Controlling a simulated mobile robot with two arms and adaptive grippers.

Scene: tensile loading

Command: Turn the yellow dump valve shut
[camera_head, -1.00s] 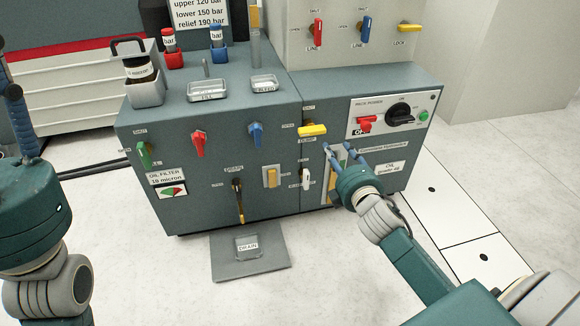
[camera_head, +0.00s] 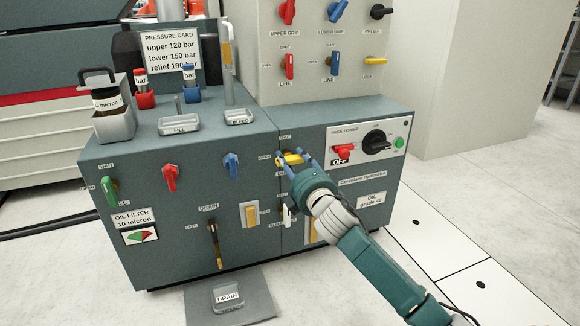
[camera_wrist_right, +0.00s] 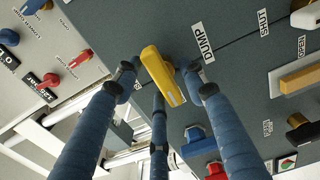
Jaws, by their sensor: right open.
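The yellow dump valve (camera_head: 290,158) is a lever handle on the front of the grey-green cabinet, lying roughly level in the head view. An OPEN label is at its left and a SHUT label above it. My right gripper (camera_head: 294,161) is at the valve, with its fingers open. In the right wrist view the yellow handle (camera_wrist_right: 158,68) lies between the spread blue fingertips of the right gripper (camera_wrist_right: 160,82), beside the DUMP label. I cannot tell whether any finger touches it. My left gripper is not in view.
Close by are a blue knob (camera_head: 231,165), a yellow rocker (camera_head: 252,214), a white lever (camera_head: 287,214) and the red power switch (camera_head: 343,151). The upper panel (camera_head: 310,85) carries more handles. A drain tray (camera_head: 228,300) lies on the floor.

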